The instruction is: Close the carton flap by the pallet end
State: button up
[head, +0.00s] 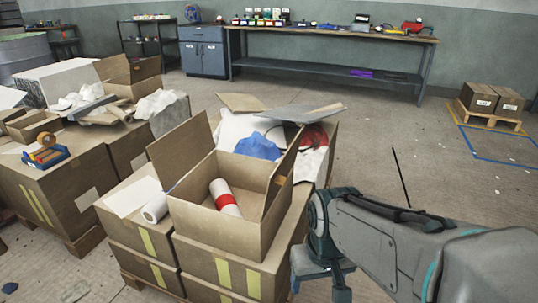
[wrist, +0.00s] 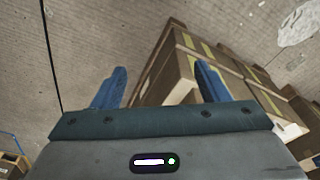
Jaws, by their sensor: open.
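An open carton (head: 228,219) stands on top of a stack of boxes, with its left flap (head: 181,150) and right flap (head: 283,180) both standing up. A white roll with a red band (head: 224,196) lies inside it. My gripper (head: 318,286) is to the right of the stack, lower than the carton's rim, and points down. In the wrist view its two blue fingers (wrist: 162,88) are apart and empty, with the stacked boxes (wrist: 185,65) behind them. The open carton's flaps cannot be made out in the wrist view.
Another open carton (head: 272,140) with cloth and raised flaps stands just behind. More loaded boxes (head: 62,185) stand on a pallet at the left. A workbench (head: 330,34) runs along the back wall. Small boxes on a pallet (head: 490,105) sit at the right.

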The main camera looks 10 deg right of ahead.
jog(key=shift+w+r+m+p, duration=0.1)
jog(key=shift+r+m+p, duration=0.3)
jog(key=shift+r+p, duration=0.05)
jog(key=c, duration=0.5)
jog(key=r+m+p, duration=0.1)
jog(key=w+r+m+y+p, duration=0.1)
jog(key=m+g+p, duration=0.1)
jog(key=p, duration=0.1)
jog(key=shift+w+d+r+y, duration=0.1)
jog(key=shift+w+r+y, duration=0.2)
jog(key=shift+r+y, duration=0.1)
grip_shut()
jog(key=w+d+r+m+t+y+p, duration=0.35)
jog(key=w+d+r+m+p, duration=0.2)
jog(key=w+m+p, duration=0.35)
jog(key=w+d+r+m+t+y+p, duration=0.2)
jog(key=w+d+r+m+y+p, duration=0.35)
jog(key=m, duration=0.55)
jog(key=w+a+f+p, duration=0.1)
jog(key=w+a+f, duration=0.1)
jog(key=a, duration=0.3)
jog(key=w+a+f+h, duration=0.1)
jog(key=w+a+f, duration=0.2)
jog(key=a+f, duration=0.1)
jog(key=shift+a+f+p, duration=0.3)
jog(key=shift+a+p, duration=0.1)
jog(key=shift+a, duration=0.25)
